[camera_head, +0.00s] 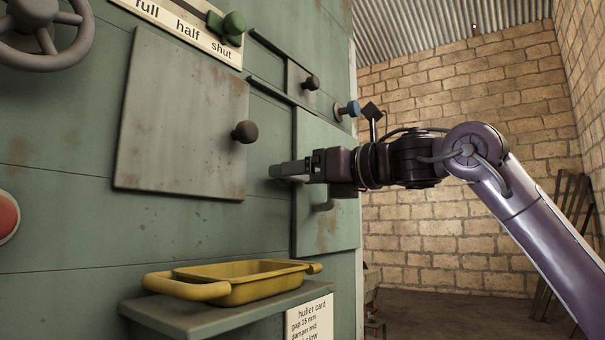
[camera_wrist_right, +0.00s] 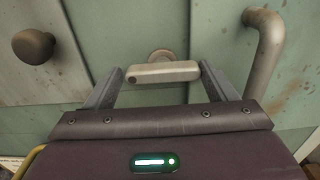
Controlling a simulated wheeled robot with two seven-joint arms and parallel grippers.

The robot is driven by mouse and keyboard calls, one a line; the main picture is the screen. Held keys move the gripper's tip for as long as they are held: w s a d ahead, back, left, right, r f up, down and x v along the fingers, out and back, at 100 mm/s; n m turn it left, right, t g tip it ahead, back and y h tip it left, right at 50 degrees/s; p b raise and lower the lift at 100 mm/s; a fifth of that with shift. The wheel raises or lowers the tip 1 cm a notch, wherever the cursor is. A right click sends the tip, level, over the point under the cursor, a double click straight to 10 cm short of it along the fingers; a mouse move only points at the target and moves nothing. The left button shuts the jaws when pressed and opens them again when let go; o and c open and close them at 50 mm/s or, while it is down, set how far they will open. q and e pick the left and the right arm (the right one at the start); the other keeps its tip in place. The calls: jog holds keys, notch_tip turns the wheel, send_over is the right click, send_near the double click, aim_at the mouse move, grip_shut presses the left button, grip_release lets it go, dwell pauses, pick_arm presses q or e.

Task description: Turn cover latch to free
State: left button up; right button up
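The cover latch is a pale metal bar on a round pivot (camera_wrist_right: 163,72). It lies nearly level, tilted slightly, between the two fingers of my right gripper (camera_wrist_right: 160,88) in the right wrist view. The fingers stand apart on either side of the latch's ends, and I cannot tell if either touches it. In the head view my right gripper (camera_head: 275,170) reaches the green panel between the grey plate and the hinged cover (camera_head: 335,220), and the latch is hidden behind it. The cover's bent handle (camera_wrist_right: 266,45) is right of the gripper in the wrist view. My left gripper is out of view.
A dark round knob (camera_head: 245,131) on a grey sliding plate (camera_head: 170,120) is left of the gripper. A yellow tray (camera_head: 235,290) sits on a shelf (camera_head: 190,318) below. A blue knob (camera_head: 350,109) is above the forearm. Open room lies to the right.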

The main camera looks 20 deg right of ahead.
jog(key=shift+d, duration=0.15)
jog(key=shift+c, duration=2.6)
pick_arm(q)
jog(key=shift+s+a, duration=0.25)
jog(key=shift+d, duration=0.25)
pick_arm(e)
jog(key=shift+m, duration=0.3)
jog(key=m, duration=1.7)
jog(key=shift+m, duration=0.3)
